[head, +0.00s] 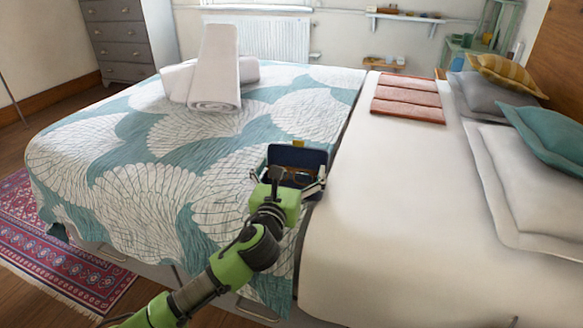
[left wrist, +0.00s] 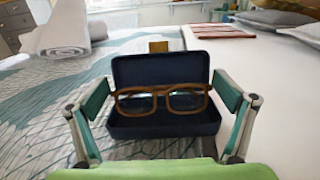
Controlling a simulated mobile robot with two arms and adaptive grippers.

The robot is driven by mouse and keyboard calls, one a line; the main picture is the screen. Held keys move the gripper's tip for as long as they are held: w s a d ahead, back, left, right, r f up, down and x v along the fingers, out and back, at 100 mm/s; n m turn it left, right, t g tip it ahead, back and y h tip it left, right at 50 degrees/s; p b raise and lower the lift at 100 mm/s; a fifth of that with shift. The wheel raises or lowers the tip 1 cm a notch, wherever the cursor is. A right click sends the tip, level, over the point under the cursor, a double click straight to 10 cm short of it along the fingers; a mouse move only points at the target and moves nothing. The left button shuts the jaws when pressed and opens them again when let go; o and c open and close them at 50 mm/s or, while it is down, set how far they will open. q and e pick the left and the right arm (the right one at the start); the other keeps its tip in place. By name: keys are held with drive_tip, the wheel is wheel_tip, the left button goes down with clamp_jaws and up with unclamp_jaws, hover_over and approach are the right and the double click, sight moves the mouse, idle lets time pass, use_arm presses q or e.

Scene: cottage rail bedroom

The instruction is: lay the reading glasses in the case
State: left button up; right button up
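The case (head: 296,156) stands open at the right edge of the patterned bed, its dark blue lid raised. In the left wrist view the case (left wrist: 160,70) faces me, with a brass-coloured tab at the top. The brown-framed reading glasses (left wrist: 162,101) are at the case's open base, in front of the lid, lenses towards me. They also show small in the head view (head: 301,177). My left gripper (left wrist: 162,92) has its fingers spread wide, one at each side of the glasses. I see no clear contact. My right gripper is not in view.
Rolled white towels (head: 214,80) lie on the patterned bed. A white bed (head: 400,190) adjoins at the right, with a folded orange-red cloth (head: 408,98) and pillows (head: 530,170). A grey chest of drawers (head: 118,40) stands at the back left. The bedding around the case is clear.

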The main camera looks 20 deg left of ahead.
use_arm(q)
drive_tip(key=shift+s, duration=0.1)
drive_tip(key=s, duration=1.1)
drive_tip(key=shift+s+d, duration=0.35)
drive_tip(key=shift+s, duration=0.05)
